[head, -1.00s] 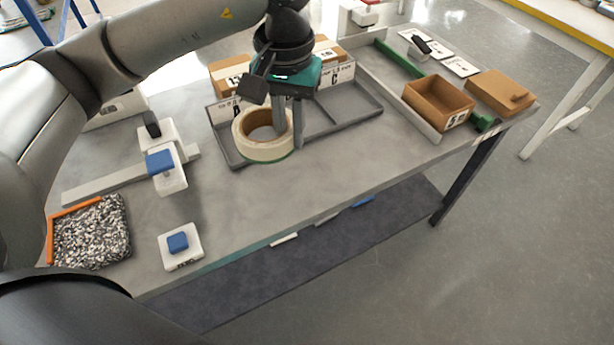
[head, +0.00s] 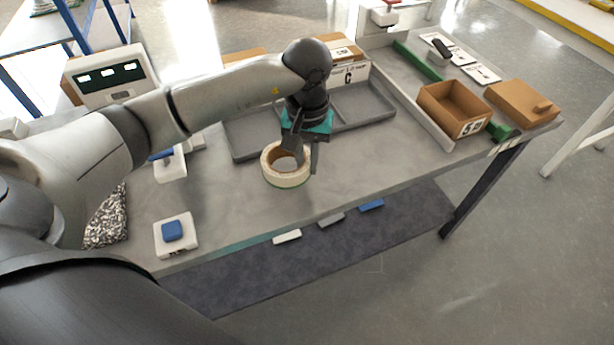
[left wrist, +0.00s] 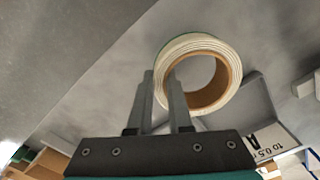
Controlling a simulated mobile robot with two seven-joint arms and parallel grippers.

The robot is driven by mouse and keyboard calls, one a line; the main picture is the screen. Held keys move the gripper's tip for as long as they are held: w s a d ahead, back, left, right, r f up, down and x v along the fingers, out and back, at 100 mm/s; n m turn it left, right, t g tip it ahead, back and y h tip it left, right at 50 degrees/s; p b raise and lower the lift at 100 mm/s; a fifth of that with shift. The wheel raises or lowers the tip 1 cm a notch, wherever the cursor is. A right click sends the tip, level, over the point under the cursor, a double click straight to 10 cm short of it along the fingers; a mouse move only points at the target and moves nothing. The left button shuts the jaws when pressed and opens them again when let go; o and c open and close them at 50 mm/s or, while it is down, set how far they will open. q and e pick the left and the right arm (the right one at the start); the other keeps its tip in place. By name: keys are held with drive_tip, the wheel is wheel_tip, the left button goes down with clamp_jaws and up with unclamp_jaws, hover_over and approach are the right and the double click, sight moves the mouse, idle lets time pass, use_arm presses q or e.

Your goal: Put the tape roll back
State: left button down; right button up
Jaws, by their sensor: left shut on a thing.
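The tape roll (head: 285,179) is a cream ring with a brown core and a green lower edge. In the head view it shows just in front of the grey divided tray (head: 235,158); I cannot tell whether it touches the table. My left gripper (head: 305,163) is shut on the right side of the roll's wall, one finger in the hole and one outside. The left wrist view shows the roll (left wrist: 188,45) at the fingers (left wrist: 162,92). The arm hides part of the tray. My right gripper is not in view.
The grey table (head: 350,170) is clear right of the roll. A scale-like device with a blue top (head: 174,232) stands at the front left. A display unit (head: 115,75) stands at the back left.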

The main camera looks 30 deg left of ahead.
sight(307, 177)
use_arm(q)
drive_tip(key=shift+f, duration=0.65)
wheel_tip(307, 177, down, 3)
drive_tip(key=shift+r+b, duration=0.15)
drive_tip(key=shift+b, duration=0.2)
drive_tip(key=shift+f, duration=0.25)
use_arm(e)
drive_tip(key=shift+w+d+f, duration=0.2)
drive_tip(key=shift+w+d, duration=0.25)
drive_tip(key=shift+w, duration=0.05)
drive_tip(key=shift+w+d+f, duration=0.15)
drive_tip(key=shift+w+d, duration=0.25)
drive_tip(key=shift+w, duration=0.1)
use_arm(q)
drive_tip(key=shift+f, duration=0.15)
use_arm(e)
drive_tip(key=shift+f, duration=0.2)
use_arm(q)
drive_tip(key=c, duration=0.8)
unclamp_jaws()
drive_tip(key=shift+c, duration=0.2)
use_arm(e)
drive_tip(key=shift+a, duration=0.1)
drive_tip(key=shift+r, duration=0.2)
